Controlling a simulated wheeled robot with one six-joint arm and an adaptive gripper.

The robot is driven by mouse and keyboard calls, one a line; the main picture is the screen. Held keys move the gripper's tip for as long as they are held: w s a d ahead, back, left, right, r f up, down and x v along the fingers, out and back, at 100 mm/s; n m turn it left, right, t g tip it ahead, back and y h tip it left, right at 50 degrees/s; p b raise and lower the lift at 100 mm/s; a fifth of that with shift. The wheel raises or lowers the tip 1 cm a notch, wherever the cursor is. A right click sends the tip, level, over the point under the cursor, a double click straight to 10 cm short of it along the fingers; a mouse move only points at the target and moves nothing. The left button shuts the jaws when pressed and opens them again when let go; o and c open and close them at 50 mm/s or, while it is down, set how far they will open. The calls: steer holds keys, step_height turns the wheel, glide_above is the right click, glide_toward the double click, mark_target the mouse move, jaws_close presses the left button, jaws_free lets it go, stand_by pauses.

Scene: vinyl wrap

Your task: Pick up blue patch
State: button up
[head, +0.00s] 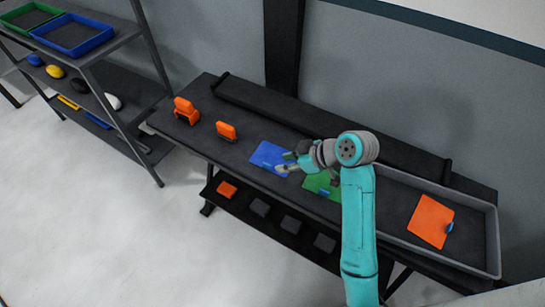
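The blue patch (265,153) lies flat on the dark table, left of the green patch. My gripper (284,163) reaches in from the right and covers the blue patch's right part in the head view. The fingers are small and partly overlap the patch. I cannot tell whether they touch it or whether they are open or shut. The patch looks flat, with no visible lift.
A green patch (316,183) lies under my arm. A grey tray (487,262) at the right holds an orange patch (429,220). Two orange tools (186,110) (227,131) stand at the table's left. A dark roll (300,122) runs along the back. A shelf (120,85) stands left.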

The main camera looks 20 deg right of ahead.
mark_target(269, 165)
steer(key=shift+w+r+x, duration=0.1)
steer(key=shift+x, duration=1.8)
steer(key=shift+w+r+x, duration=0.1)
steer(key=shift+r+x, duration=0.05)
steer(key=shift+x, duration=1.7)
steer(key=shift+a, duration=0.1)
jaws_close()
